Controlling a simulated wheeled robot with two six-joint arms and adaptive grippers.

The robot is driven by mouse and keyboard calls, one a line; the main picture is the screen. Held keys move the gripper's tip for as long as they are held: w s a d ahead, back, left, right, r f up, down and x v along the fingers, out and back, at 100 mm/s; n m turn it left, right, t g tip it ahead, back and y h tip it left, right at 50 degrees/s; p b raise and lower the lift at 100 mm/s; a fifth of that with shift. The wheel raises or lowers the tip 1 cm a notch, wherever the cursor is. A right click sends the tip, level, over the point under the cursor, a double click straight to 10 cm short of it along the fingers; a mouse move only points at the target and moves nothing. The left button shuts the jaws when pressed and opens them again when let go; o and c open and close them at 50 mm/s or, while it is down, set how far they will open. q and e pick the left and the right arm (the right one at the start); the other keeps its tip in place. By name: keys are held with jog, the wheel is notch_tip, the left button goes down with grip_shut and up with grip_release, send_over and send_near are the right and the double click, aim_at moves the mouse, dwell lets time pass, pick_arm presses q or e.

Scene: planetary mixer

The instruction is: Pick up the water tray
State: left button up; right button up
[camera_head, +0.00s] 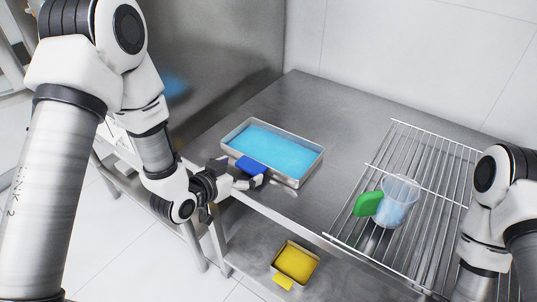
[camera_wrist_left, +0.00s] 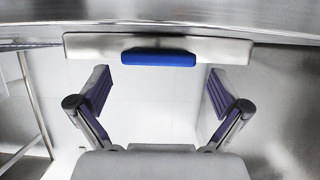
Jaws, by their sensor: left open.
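The water tray (camera_head: 305,167) is a shallow metal tray of light blue water with a blue handle (camera_head: 250,166) on its near side. It sits on the steel table near the front edge, left of the wire rack. In the left wrist view the tray's side wall (camera_wrist_left: 218,50) and blue handle (camera_wrist_left: 158,57) lie just beyond the fingers. My left gripper (camera_head: 250,182) is at the handle, and in the left wrist view its two fingers (camera_wrist_left: 158,92) are spread with an empty gap between them. My right arm shows at the right edge, but its gripper is out of view.
A wire rack (camera_head: 400,150) stands at the right with a clear cup (camera_head: 402,190) with a green handle on it. A small yellow-filled tray (camera_head: 296,262) is on the lower shelf. The steel table (camera_head: 330,100) is clear behind the tray.

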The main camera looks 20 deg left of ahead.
aim_at(251, 164)
pick_arm(q)
jog(key=x, duration=0.4)
jog(key=shift+w+d+r+p, duration=0.1)
jog(key=shift+w+d+p, duration=0.1)
jog(key=shift+p, duration=0.1)
jog(key=shift+s+a, duration=0.1)
jog(key=shift+a, duration=0.05)
jog(key=c, duration=1.4)
jog(key=shift+o, duration=0.2)
